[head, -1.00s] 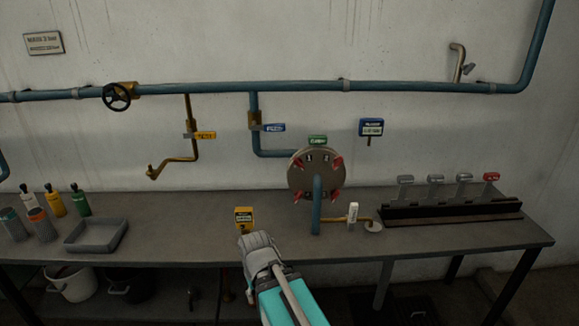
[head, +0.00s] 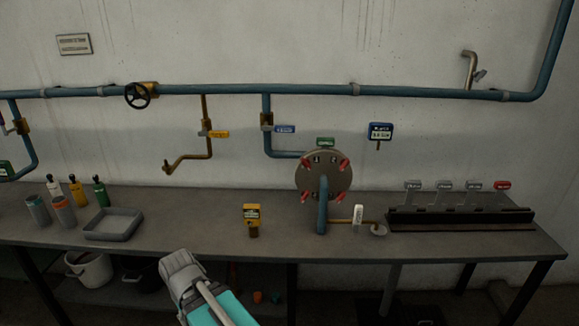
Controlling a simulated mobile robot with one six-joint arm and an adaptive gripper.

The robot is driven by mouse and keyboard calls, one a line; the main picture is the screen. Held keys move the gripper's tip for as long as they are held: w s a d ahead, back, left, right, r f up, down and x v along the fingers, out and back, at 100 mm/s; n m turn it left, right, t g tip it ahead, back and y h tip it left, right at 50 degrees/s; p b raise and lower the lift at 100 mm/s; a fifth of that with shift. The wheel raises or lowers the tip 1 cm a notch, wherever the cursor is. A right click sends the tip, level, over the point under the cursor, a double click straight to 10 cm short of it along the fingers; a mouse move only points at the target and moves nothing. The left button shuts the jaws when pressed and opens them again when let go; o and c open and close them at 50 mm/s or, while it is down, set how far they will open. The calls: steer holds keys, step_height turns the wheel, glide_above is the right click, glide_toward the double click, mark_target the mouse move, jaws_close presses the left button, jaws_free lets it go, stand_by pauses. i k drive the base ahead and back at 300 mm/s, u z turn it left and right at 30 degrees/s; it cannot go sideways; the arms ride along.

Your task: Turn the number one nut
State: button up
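A round grey flange cover (head: 311,178) sits on the blue pipework at the back of the bench, with a blue pipe rising in front of it. Red-marked nuts sit around its face, one at the upper left (head: 304,164) and one at the upper right (head: 344,164), with more below. Small dark number plates are beside them, too small to read surely, so I cannot tell which is number one. My gripper (head: 180,266) is low and left of the flange, in front of the bench edge, well apart from the nuts. Its fingers are not clear.
The bench (head: 170,255) carries a yellow meter (head: 251,213), a grey tray (head: 111,224), bottles (head: 77,191) and a dark rack with tagged tools (head: 460,217). A white-tagged brass side pipe (head: 345,221) stands right of the blue pipe. The bench between tray and meter is clear.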

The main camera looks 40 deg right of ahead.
mark_target(305, 162)
steer(key=u, duration=0.3)
steer(key=k, duration=1.7)
steer(key=z, duration=0.65)
steer(key=i, duration=1)
